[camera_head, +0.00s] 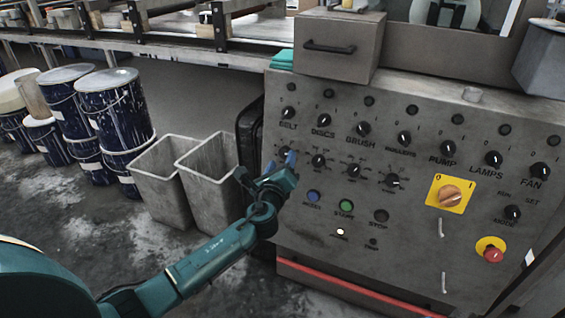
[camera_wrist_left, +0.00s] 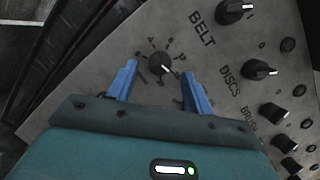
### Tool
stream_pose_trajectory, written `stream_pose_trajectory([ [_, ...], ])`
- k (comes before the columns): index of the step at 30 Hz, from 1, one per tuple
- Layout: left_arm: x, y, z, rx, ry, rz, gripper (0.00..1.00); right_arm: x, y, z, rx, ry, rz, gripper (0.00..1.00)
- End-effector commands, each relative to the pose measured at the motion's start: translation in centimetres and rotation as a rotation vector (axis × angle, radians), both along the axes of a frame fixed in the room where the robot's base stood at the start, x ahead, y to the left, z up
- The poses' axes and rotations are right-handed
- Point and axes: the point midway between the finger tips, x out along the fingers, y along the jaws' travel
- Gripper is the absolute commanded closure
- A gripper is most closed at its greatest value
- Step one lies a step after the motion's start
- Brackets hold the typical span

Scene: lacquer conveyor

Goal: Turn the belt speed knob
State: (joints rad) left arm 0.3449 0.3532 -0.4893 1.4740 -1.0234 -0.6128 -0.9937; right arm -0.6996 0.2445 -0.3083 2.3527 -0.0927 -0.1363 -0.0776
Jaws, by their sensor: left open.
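The belt speed knob (camera_wrist_left: 161,64) is a small black round knob with a pale pointer line. In the left wrist view it sits on the grey panel below the BELT label, with a ring of small marks around it. My left gripper (camera_wrist_left: 160,73) is open; its two blue fingers stand to either side of the knob, with gaps between them and it. In the head view the left gripper (camera_head: 281,160) is at the panel's left edge and partly hides the knob (camera_head: 284,150). My right gripper is in neither view.
The grey control panel (camera_head: 300,225) carries several other knobs, including the BELT selector (camera_wrist_left: 235,11) and DISCS selector (camera_wrist_left: 259,69). A yellow-backed rotary switch (camera_head: 450,195) and red stop button (camera_head: 493,254) are at right. Grey bins (camera_head: 165,180) and blue drums (camera_head: 112,105) stand left.

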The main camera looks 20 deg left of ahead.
Motion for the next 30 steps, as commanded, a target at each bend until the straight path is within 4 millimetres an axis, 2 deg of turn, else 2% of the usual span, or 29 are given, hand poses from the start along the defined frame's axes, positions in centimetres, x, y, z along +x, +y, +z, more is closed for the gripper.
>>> stream_pose_trajectory([
  [3, 1.4, 0.3, -0.1, 0.0, -0.001, 0.001, 0.49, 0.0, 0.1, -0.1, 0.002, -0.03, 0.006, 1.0],
  [6, 2.0, 0.4, -0.1, -0.001, 0.0, 0.0, 0.49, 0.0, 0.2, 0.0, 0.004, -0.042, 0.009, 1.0],
  [16, 2.3, 0.4, 0.0, -0.001, 0.001, -0.001, 0.5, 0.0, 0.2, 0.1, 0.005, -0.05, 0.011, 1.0],
  [30, 2.2, 0.4, 0.0, -0.001, 0.001, 0.0, 0.88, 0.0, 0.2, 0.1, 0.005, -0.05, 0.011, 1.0],
])
